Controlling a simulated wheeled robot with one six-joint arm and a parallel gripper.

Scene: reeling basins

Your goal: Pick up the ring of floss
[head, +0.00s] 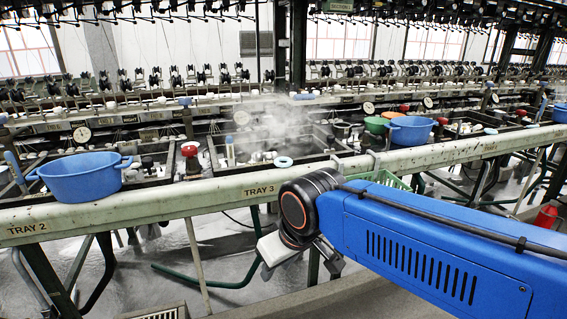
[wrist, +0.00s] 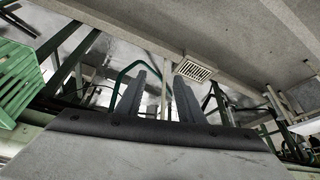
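A small light-blue ring with a pale centre (head: 283,161) lies on the basin's front edge, above and slightly right of the TRAY 3 label. It looks like the ring of floss, though it is small in view. A similar blue ring (head: 490,131) lies farther right along the basins. My gripper (wrist: 160,75) shows in the wrist view with its two grey fingers apart and nothing between them. In the head view my arm's end hangs below and in front of the rail, and the fingers are not clear. No ring shows in the wrist view.
A long pale rail (head: 215,192) runs across the front of the basins. A blue pot (head: 82,178) stands at left and another (head: 411,131) at right. A green basket (head: 378,179) sits partly behind my arm. Steam rises from the middle basin. Green legs and pipes stand below.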

